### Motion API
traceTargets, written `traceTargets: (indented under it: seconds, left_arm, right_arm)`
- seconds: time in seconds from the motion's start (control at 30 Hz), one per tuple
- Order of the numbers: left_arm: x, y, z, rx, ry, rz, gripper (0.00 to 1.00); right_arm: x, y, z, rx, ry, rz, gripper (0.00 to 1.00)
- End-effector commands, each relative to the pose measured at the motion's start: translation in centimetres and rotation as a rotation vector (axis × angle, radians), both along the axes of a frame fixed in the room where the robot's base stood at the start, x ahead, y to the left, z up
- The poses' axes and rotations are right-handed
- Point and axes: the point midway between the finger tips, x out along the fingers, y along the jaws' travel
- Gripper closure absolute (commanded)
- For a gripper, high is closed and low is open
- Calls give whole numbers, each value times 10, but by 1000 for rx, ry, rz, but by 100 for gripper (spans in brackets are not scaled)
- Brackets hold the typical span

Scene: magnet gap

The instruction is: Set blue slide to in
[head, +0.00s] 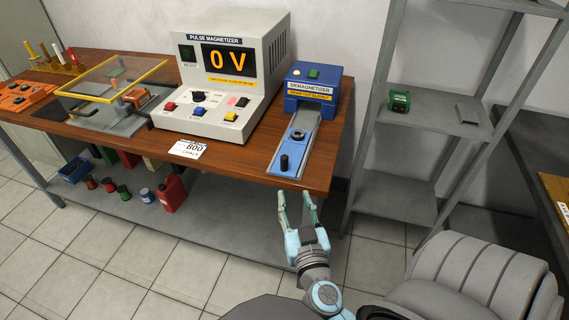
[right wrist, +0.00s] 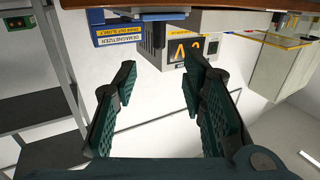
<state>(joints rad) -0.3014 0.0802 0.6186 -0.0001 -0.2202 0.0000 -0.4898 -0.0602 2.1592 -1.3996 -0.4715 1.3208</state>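The blue slide (head: 291,150) sticks out of the front of the blue demagnetizer (head: 310,82) along a grey track, toward the table's front edge. An upright dark knob (head: 284,163) stands at its near end, and a round silver piece lies behind it. My right gripper (head: 296,199) is open and empty, in front of the table edge and short of the knob. In the right wrist view, which looks upside down, the knob (right wrist: 152,38) shows beyond and between the two open fingers (right wrist: 160,75), apart from them. My left gripper is not in view.
The pulse magnetizer (head: 228,75), reading 0 V, stands left of the demagnetizer. A white card (head: 188,149) lies at the wooden table's (head: 236,166) front edge. Grey shelving (head: 400,204) stands close on the right. Floor in front of the table is clear.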

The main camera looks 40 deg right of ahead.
Motion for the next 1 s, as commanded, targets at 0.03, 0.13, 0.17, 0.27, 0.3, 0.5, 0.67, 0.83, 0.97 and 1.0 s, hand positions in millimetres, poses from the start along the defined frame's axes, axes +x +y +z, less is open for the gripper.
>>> traceTargets:
  seconds: [0.03, 0.13, 0.17, 0.27, 0.3, 0.5, 0.67, 0.83, 0.97, 1.0]
  left_arm:
    - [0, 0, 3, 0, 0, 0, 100]
    - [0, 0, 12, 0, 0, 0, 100]
    - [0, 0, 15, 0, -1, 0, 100]
    - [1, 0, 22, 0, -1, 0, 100]
    - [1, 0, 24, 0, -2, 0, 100]
    - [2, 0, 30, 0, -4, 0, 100]
    - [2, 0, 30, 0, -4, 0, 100]
    - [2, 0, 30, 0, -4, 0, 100]
    - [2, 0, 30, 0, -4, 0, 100]
    - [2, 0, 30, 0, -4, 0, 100]
  right_arm:
    - [3, -3, 8, -2, -17, -4, 62]
    - [19, -11, 12, -6, -20, -2, 62]
    - [26, -15, 13, -6, -20, -3, 62]
    - [52, -28, 14, -7, -19, -2, 62]
    - [63, -34, 13, -8, -19, -2, 62]
    - [106, -57, 10, -3, -16, -3, 62]
    - [122, -66, 8, -3, -16, -2, 62]
    - [126, -68, 8, -1, -15, -2, 62]
    - [125, -68, 8, -1, -15, -1, 64]
    - [125, -67, 8, -1, -15, -1, 70]
